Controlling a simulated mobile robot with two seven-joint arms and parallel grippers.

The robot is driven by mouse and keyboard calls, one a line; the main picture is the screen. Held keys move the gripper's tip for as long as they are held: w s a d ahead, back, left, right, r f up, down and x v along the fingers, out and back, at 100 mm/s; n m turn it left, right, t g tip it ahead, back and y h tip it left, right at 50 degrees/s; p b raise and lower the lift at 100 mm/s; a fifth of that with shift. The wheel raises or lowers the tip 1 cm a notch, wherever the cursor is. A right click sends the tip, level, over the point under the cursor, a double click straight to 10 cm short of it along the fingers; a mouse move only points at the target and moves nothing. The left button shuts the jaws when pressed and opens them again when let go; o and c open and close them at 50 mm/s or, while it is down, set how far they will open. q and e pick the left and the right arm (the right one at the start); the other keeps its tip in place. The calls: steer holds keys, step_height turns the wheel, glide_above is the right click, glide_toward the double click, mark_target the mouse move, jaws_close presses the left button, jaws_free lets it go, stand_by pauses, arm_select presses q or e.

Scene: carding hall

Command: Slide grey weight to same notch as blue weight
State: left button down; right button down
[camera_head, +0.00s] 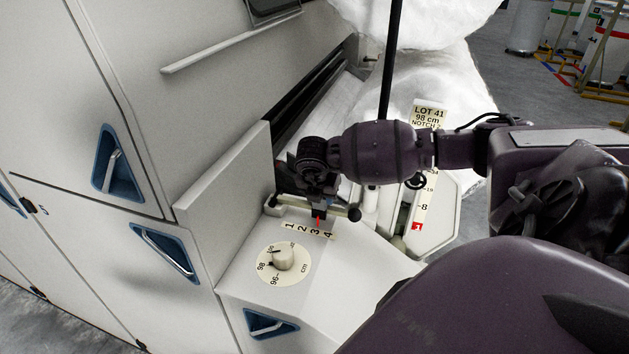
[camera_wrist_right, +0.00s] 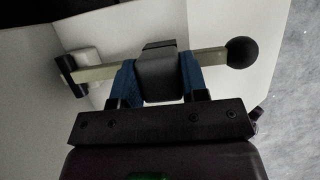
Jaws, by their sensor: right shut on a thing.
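The grey weight (camera_wrist_right: 160,75) sits around a pale lever bar (camera_wrist_right: 210,60) with a black ball at its end. My right gripper (camera_wrist_right: 160,80) is shut on the weight, its blue fingers on both sides. In the head view my right gripper (camera_head: 315,200) is over the bar and mostly hides the weight. Below it, a red pointer (camera_head: 318,222) stands close to the 3 on a notch scale (camera_head: 303,230) marked 1 to 4. I cannot make out a blue weight in either view. My left gripper is not in view.
A dial (camera_head: 283,257) marked in cm is on the panel below the scale. A card (camera_head: 428,115) reads LOT 41, 98 cm, and a notch number I read as 2. A second scale with a red mark (camera_head: 417,226) is to the right. A white panel (camera_head: 225,175) rises left of the bar.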

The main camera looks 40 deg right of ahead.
steer(key=shift+w, duration=0.1)
steer(key=c, duration=0.6)
jaws_free()
steer(key=shift+c, duration=0.2)
steer(key=v, duration=1)
steer(key=shift+r+b, duration=0.4)
steer(key=shift+a, duration=0.15)
steer(key=shift+f, duration=0.1)
